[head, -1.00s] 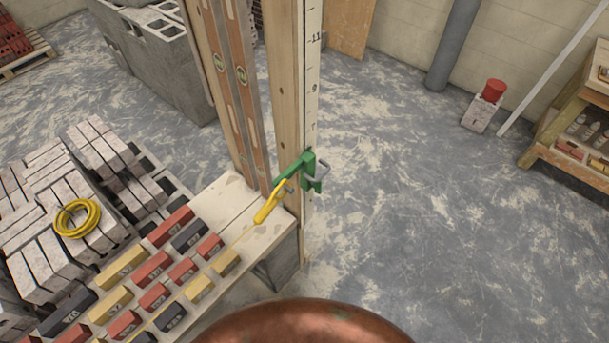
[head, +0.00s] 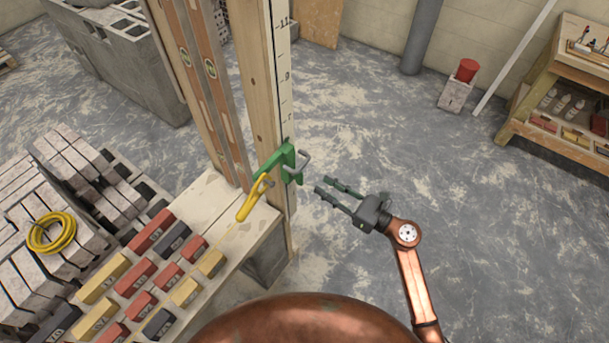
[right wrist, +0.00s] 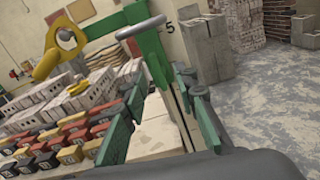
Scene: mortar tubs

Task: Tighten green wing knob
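A green clamp bracket (head: 280,160) sits on the upright wooden post with the number scale (head: 280,75). A grey wing-shaped bar (head: 300,165) sticks out on its right side; I cannot make out a separate green knob. In the right wrist view the green bracket (right wrist: 152,50) and grey bar (right wrist: 140,27) are just ahead, above the fingers. A yellow hooked piece (head: 253,198) hangs at the bracket's left. My right gripper (head: 322,185) is open and empty, a short way right of the bracket and apart from it. It also shows in the right wrist view (right wrist: 160,88). My left gripper is not in view.
A bench with several coloured blocks (head: 150,240) stands left of the post. A yellow coil (head: 52,233) lies on stacked grey blocks. A shelf unit (head: 560,115) stands far right. The floor right of the post is open.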

